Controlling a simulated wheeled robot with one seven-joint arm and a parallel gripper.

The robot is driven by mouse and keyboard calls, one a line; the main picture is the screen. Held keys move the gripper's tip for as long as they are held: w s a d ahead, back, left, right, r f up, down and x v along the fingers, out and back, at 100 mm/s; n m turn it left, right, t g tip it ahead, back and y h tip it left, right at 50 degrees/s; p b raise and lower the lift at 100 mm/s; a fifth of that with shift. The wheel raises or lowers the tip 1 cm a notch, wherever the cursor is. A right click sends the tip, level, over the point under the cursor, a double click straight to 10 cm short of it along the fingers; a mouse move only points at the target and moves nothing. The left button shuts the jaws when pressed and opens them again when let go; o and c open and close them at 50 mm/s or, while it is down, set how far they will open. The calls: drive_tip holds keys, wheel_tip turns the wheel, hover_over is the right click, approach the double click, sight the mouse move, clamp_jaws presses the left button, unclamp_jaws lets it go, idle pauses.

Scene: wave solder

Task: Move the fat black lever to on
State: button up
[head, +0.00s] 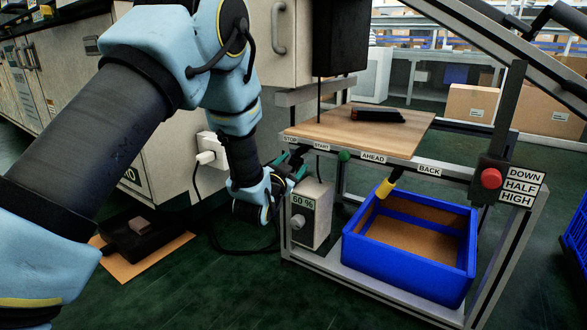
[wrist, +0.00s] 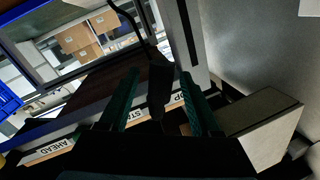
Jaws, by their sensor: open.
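My gripper (head: 291,164) is at the left front corner of the wooden-topped bench, beside the STOP and START labels. In the wrist view its two green fingers (wrist: 160,74) are apart. A thick dark shape (wrist: 158,88), seemingly the fat black lever, shows between them by the STOP/START label strip. I cannot tell whether the fingers touch it. In the head view the lever cannot be made out behind my gripper, and its on or off position cannot be read.
A green knob (head: 344,156), a yellow handle (head: 385,188) and a red button (head: 491,178) line the bench front. A grey 60 % box (head: 311,222) sits below my gripper. A blue crate (head: 400,277) stands on the lower shelf. A black object (head: 377,115) lies on the wooden top (head: 335,128).

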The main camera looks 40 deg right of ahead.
drive_tip(key=shift+w+d, duration=0.1)
drive_tip(key=shift+d, duration=0.15)
clamp_jaws()
idle(0.4)
